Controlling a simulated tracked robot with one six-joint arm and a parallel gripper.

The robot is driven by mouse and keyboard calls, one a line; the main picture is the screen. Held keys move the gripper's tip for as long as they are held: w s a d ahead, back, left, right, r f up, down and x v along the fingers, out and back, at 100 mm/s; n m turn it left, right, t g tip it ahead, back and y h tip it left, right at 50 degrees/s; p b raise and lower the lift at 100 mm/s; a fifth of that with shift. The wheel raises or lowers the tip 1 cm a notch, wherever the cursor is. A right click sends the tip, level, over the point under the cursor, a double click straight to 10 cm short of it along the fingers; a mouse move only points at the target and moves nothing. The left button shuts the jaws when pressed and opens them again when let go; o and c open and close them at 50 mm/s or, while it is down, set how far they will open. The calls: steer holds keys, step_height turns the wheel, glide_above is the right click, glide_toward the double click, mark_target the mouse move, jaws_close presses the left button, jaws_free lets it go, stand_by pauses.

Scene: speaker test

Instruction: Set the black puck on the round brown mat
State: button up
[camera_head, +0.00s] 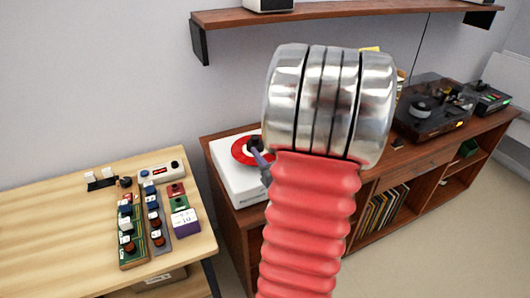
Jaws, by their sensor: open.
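My arm, a red ribbed sleeve with a metal joint, fills the middle of the view and hides most of my gripper (261,160). Only a small grey part of the gripper shows left of the sleeve, over a white box-like player (228,178) with a red disc (240,150). The gripper is open. A small dark shape shows by the gripper at the disc's middle; I cannot tell whether it is the black puck. I cannot make out a round brown mat; it may be behind my arm.
A brown cabinet (225,224) carries the white player and, at right, a dark record player (434,108) and another device (487,97). A pale wooden table (60,222) at left holds circuit boards (132,240). A shelf (340,11) hangs above. Floor shows at right.

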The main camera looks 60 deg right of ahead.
stand_by(0.4)
steer(key=w+a+r+n+g+y, duration=0.1)
steer(key=w+a+r+g, duration=0.2)
steer(key=a, duration=0.6)
steer(key=w+a+r+n+g+y, duration=0.1)
steer(key=w+a+r+y, duration=0.15)
steer(key=w+a, duration=0.45)
steer(key=s+a+n+g+y, duration=0.1)
steer(key=s+a, duration=0.3)
steer(key=a, duration=0.5)
steer(key=s+a+r+n+g+y, duration=0.1)
steer(key=s+a+y, duration=0.1)
steer(key=s+a, duration=0.3)
steer(key=s+a+r+n+g+y, duration=0.1)
steer(key=s+a, duration=0.4)
steer(key=a, duration=0.8)
steer(key=shift+s+r+n+g+y, duration=0.2)
steer(key=shift+n+g+y, duration=0.25)
steer(key=shift+n+g, duration=0.15)
steer(key=shift+o, duration=0.4)
steer(key=shift+a, duration=0.1)
